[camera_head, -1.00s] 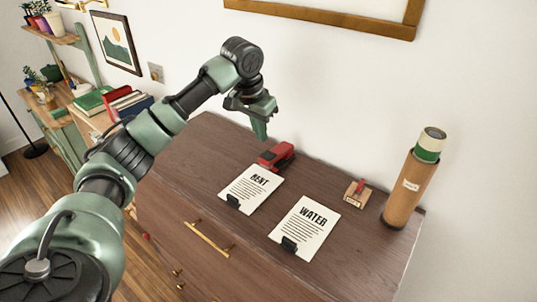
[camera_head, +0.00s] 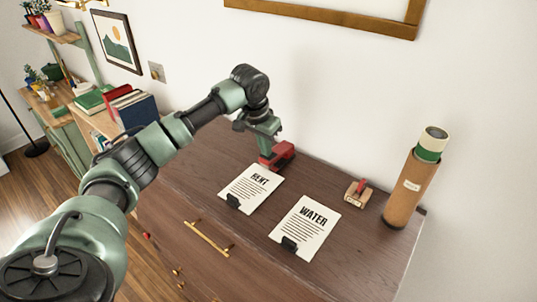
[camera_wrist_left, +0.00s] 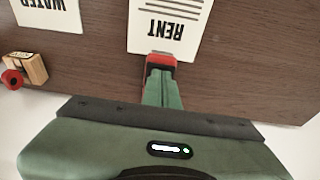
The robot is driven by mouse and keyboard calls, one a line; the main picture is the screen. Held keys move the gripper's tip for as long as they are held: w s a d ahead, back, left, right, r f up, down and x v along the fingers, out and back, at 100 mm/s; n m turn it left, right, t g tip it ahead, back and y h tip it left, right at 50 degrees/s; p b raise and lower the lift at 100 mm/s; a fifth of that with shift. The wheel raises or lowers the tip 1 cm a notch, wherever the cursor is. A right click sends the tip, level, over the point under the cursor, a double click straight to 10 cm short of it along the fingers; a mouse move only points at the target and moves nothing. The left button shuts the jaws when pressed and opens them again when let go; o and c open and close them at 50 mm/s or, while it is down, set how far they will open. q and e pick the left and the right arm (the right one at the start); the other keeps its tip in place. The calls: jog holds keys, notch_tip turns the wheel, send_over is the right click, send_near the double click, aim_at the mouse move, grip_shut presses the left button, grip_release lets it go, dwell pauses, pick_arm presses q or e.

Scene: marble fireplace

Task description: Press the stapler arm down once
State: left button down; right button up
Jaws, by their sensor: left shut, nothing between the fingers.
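The red stapler (camera_head: 281,156) lies on the wooden dresser top behind the RENT sheet. It also shows in the left wrist view (camera_wrist_left: 161,61), mostly covered by my fingers, with its red end next to the RENT sheet. My left gripper (camera_head: 268,151) is shut and empty. It points down with its green fingertips at the top of the stapler, touching it or just above it; I cannot tell which. The RENT sheet (camera_head: 252,188) with a black clip lies in front of the stapler. My right gripper is in neither view.
The WATER sheet (camera_head: 307,228) lies to the right of the RENT sheet. A small wooden block with a red handle (camera_head: 357,193) and a tall brown tube (camera_head: 407,194) stand further right. The white wall is close behind. The dresser top (camera_head: 190,170) is bare at left.

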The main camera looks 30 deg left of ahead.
pick_arm(q)
jog(key=shift+s+f, duration=0.1)
jog(key=shift+f, duration=1.1)
jog(key=shift+s+r, duration=0.3)
jog(key=shift+s, duration=0.65)
jog(key=shift+s+a+r, duration=0.1)
jog(key=shift+s+r, duration=0.15)
jog(key=shift+s, duration=0.3)
jog(key=shift+r, duration=0.25)
jog(key=b+v, duration=0.2)
jog(key=v, duration=0.5)
jog(key=shift+b, duration=0.35)
